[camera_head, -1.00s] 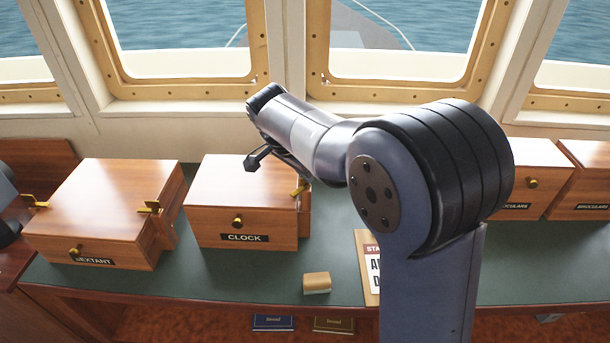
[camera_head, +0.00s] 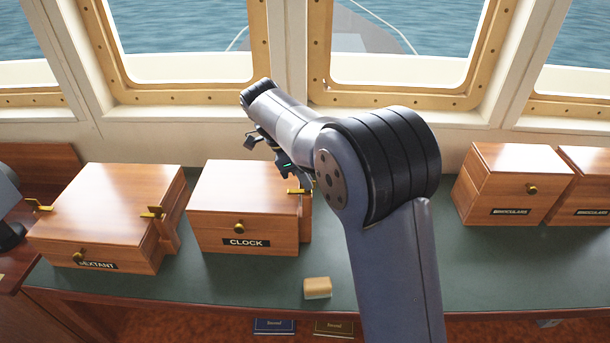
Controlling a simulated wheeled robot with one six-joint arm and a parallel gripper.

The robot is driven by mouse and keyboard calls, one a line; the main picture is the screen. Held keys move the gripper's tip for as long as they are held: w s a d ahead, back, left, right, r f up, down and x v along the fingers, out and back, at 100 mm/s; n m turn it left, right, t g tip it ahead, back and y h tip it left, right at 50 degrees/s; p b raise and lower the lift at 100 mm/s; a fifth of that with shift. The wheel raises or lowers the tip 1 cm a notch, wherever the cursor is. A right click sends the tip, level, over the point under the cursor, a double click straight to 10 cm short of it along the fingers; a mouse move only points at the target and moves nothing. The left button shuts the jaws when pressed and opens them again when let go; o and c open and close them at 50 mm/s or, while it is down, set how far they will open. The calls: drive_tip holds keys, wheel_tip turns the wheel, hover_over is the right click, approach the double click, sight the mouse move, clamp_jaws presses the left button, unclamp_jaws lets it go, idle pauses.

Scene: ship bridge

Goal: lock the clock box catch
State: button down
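The clock box (camera_head: 225,205) is a wooden box with a brass knob and a black CLOCK label, standing on the green counter. Its lid looks down. The brass catch (camera_head: 297,191) shows at the box's right side, and my gripper and arm partly cover the area above it. I cannot tell the catch's exact position. My gripper (camera_head: 268,152) is above the back right part of the clock box, with its two dark fingers apart and nothing seen between them. It looks close to the catch, but I see no clear contact.
The sextant box (camera_head: 110,200) with brass catches stands to the left. Binoculars boxes (camera_head: 505,185) stand at the right. A small wooden block (camera_head: 317,288) lies near the counter's front edge. The green counter (camera_head: 490,275) right of my arm is clear. Windows rise behind.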

sight(288, 190)
drive_tip(key=shift+m, duration=0.3)
idle(0.4)
drive_tip(key=c, duration=1.6)
unclamp_jaws()
drive_tip(key=v, duration=1)
drive_tip(key=shift+r, duration=0.4)
drive_tip(key=shift+w+a, duration=0.1)
drive_tip(key=x, duration=1.1)
drive_tip(key=shift+a, duration=0.1)
drive_tip(key=shift+r, duration=0.1)
